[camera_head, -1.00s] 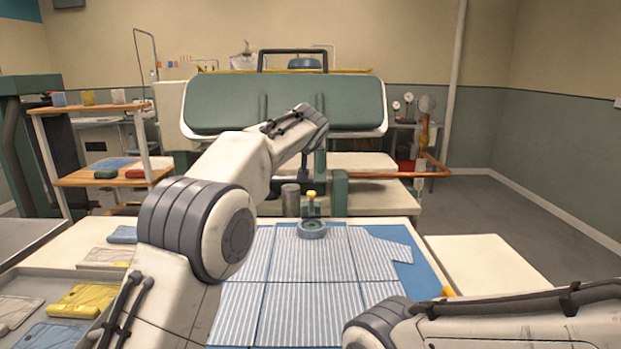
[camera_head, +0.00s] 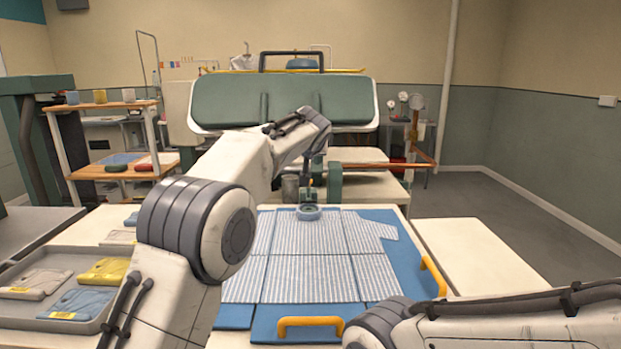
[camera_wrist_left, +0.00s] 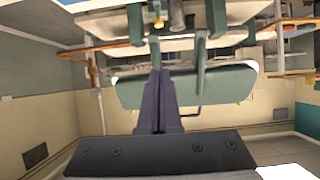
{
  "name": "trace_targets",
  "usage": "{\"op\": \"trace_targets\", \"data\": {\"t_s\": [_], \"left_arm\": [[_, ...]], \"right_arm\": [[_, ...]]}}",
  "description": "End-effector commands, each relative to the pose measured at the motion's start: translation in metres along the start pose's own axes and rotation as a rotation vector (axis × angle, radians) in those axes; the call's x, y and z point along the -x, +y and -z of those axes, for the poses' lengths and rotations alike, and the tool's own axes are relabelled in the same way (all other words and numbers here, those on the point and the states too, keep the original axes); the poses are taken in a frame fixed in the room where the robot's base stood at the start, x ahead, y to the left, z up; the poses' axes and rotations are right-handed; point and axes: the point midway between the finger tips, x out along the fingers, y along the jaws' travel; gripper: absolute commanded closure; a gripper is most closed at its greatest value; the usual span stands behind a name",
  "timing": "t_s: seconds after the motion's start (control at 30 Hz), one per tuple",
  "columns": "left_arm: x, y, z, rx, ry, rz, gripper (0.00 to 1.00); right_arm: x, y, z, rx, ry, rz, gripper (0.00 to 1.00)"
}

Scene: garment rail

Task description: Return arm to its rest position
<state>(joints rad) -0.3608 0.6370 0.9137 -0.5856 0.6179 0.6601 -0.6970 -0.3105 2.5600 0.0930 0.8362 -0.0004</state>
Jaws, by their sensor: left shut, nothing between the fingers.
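My left arm (camera_head: 230,180) comes in from the left and reaches forward over the work table. Its wrist (camera_head: 312,130) is in front of the green press head. In the left wrist view my left gripper (camera_wrist_left: 158,75) has its two dark fingers together, with nothing between them. That view appears upside down. My right arm (camera_head: 480,318) lies across the lower right corner of the head view; its gripper is out of view.
A striped shirt (camera_head: 310,277) lies on a blue board (camera_head: 405,255) with orange handles. The green press head (camera_head: 225,103) stands behind. A grey tray (camera_head: 70,258) holds folded garments at left. Floor is clear at right.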

Motion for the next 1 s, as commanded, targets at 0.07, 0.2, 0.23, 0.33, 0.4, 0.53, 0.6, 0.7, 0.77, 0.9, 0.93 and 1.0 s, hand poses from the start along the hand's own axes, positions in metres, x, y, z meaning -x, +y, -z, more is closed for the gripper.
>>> {"op": "trace_targets", "data": {"t_s": [0.07, 0.2, 0.23, 0.33, 0.4, 0.53, 0.6, 0.7, 0.77, 0.9, 0.93, 1.0], "left_arm": [[-0.001, -0.016, -0.010, -0.002, -0.025, 0.013, 1.00], [-0.001, -0.032, -0.027, -0.012, -0.067, 0.020, 1.00], [-0.001, -0.035, -0.033, -0.015, -0.080, 0.021, 1.00], [0.001, -0.045, -0.052, -0.026, -0.124, 0.021, 1.00], [0.003, -0.053, -0.068, -0.035, -0.159, 0.020, 1.00], [0.011, -0.071, -0.106, -0.049, -0.242, 0.019, 1.00], [0.019, -0.084, -0.133, -0.056, -0.297, 0.018, 1.00], [0.039, -0.105, -0.184, -0.063, -0.396, 0.014, 1.00], [0.055, -0.119, -0.218, -0.062, -0.460, 0.012, 1.00], [0.099, -0.144, -0.295, -0.053, -0.596, 0.003, 1.00], [0.109, -0.149, -0.311, -0.048, -0.622, 0.002, 1.00], [0.131, -0.157, -0.342, -0.040, -0.675, -0.002, 1.00]], "right_arm": [[0.000, 0.000, 0.000, 0.000, 0.000, 0.000, 0.50], [0.000, 0.000, 0.000, 0.000, 0.000, 0.000, 0.50], [0.000, 0.000, 0.000, 0.000, 0.000, 0.000, 0.50], [0.000, 0.000, 0.000, 0.000, -0.001, 0.000, 0.50], [0.000, 0.000, 0.000, 0.000, -0.001, 0.000, 0.50], [0.000, 0.000, 0.000, 0.000, -0.001, 0.000, 0.50], [0.000, 0.000, 0.000, 0.000, 0.000, 0.000, 0.50], [0.000, 0.000, 0.000, 0.000, -0.001, 0.000, 0.50], [0.000, 0.000, 0.000, 0.000, -0.001, 0.000, 0.50], [0.000, 0.000, 0.000, 0.000, 0.000, 0.000, 0.50], [0.000, 0.000, 0.000, 0.000, 0.000, 0.000, 0.50], [0.000, 0.000, 0.000, 0.000, 0.000, 0.000, 0.50]]}}
